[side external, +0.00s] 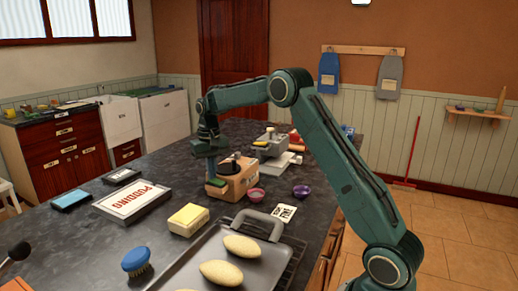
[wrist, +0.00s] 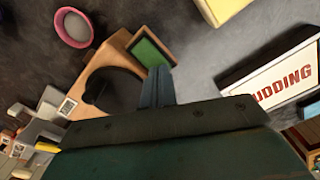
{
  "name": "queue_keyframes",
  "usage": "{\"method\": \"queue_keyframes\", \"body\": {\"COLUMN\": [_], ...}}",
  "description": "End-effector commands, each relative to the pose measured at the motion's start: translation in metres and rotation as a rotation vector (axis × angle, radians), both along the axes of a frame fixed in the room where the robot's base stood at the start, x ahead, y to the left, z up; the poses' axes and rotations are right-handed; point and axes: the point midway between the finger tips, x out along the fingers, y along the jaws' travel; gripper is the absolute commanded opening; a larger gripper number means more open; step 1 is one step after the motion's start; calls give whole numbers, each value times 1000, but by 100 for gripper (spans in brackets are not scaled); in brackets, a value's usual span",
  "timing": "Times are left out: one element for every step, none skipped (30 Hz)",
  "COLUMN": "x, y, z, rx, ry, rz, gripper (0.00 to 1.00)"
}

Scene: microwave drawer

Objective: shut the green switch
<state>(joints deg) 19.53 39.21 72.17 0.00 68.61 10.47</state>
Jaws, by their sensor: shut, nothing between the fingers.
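The green switch (side external: 217,182) is a small green plate on the near left side of a tan wooden box (side external: 238,181). In the wrist view the green switch (wrist: 152,54) is a green rectangle in a tan frame that stands out from the box at an angle. My gripper (side external: 211,173) points down beside the box, right at the switch. In the wrist view my gripper (wrist: 158,72) is shut and empty, its fingertips at the lower edge of the green plate. I cannot tell if they touch it. The fingers hide part of the frame.
A black knob (wrist: 115,91) sits on the box. A pink bowl (wrist: 73,27) and a yellow block (side external: 188,219) stand close by.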

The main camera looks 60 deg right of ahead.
Motion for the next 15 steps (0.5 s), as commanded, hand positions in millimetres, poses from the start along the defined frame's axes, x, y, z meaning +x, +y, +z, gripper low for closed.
{"method": "queue_keyframes", "body": {"x": [0, 0, 0, 0, 0, 0, 0, 0, 0, 0, 0, 0, 0, 0, 0], "y": [0, 0, 0, 0, 0, 0, 0, 0, 0, 0, 0, 0, 0, 0, 0], "z": [-1, -1, -2, -2, -2, -3, -3, -3, -4, -4, -5, -5, -5, -6, -6], "rx": [0, 0, 0, 0, 0, 0, 0, 0, 0, 0, 0, 0, 0, 1, 1], "ry": [0, 0, 0, 0, 0, 0, 1, 1, 1, 1, 1, 1, 1, 2, 2], "rz": [0, 0, 0, 0, 0, 0, 0, 0, 0, 0, 0, 0, 0, 0, 0], "gripper": [0, 0, 0, 0, 0, 0, 0, 0, 0, 0, 0, 0, 0, 0, 0]}}
